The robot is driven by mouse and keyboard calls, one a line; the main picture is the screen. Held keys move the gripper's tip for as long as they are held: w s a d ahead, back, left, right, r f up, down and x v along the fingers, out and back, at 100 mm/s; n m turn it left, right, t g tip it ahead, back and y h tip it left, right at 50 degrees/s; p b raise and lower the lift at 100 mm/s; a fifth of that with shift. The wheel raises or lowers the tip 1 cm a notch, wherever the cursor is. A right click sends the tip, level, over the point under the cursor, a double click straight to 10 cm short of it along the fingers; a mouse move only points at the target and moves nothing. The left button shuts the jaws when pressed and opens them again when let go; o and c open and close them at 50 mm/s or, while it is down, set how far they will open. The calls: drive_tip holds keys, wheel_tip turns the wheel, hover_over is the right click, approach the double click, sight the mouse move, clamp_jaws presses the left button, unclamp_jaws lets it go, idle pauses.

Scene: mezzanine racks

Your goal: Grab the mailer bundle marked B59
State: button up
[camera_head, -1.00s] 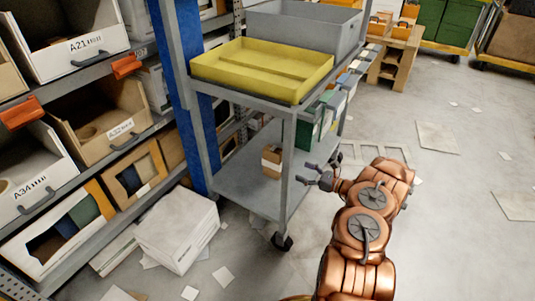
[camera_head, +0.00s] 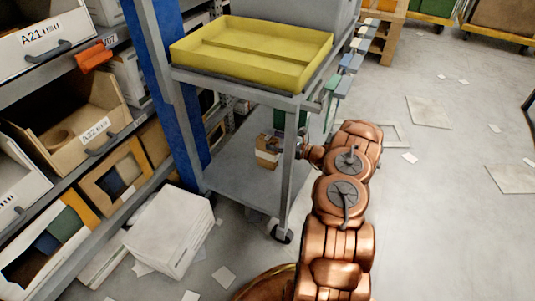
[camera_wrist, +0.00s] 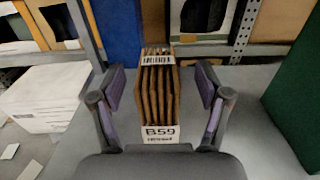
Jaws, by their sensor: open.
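The mailer bundle marked B59 (camera_wrist: 158,100) is a stack of brown mailers with a white label band reading B59 and a barcode strip on top. It stands on the lower shelf of the grey cart (camera_head: 238,178), where it also shows in the head view (camera_head: 266,151). My gripper (camera_wrist: 160,84) is open, with one finger on each side of the bundle and a visible gap to each. In the head view my gripper is mostly hidden behind the cart's front post.
A yellow tray (camera_head: 250,68) sits on the cart's upper shelf above. A green box (camera_wrist: 300,95) stands right of the bundle. A blue rack post (camera_wrist: 118,30) rises behind. A white box (camera_head: 170,230) lies on the floor left of the cart.

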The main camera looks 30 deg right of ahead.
sight(268, 138)
drive_tip(key=shift+b+x, duration=0.35)
drive_tip(key=shift+x, duration=1.25)
drive_tip(key=shift+a, duration=0.1)
drive_tip(key=shift+c, duration=0.3)
clamp_jaws()
